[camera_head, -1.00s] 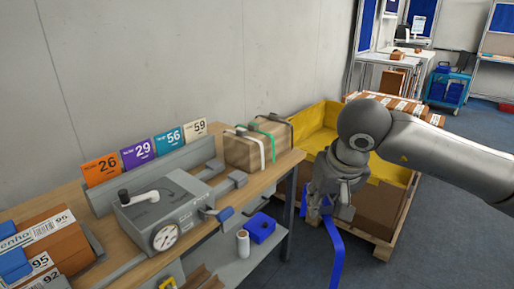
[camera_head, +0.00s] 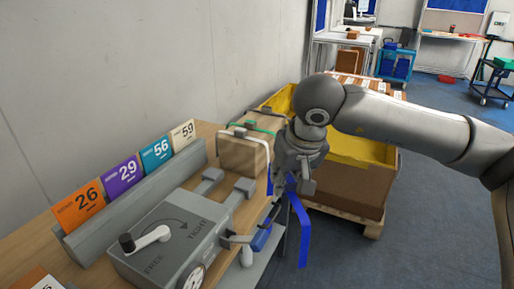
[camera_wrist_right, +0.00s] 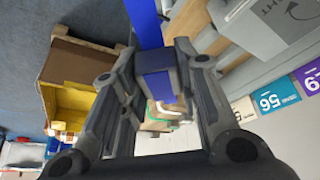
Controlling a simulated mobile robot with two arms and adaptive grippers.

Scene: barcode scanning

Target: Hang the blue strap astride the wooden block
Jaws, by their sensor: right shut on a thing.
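The strap hangs down from the fingers beside the bench edge. In the right wrist view the blue strap (camera_wrist_right: 146,24) runs between the fingers, and part of the block (camera_wrist_right: 155,126) shows behind them. My left gripper is not in view.
A grey tension device (camera_head: 170,240) with a lever stands on the workbench (camera_head: 40,240), near a rack of numbered cards (camera_head: 128,172). A yellow-lined crate (camera_head: 345,190) on a pallet stands beyond the arm. Floor on the right is open.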

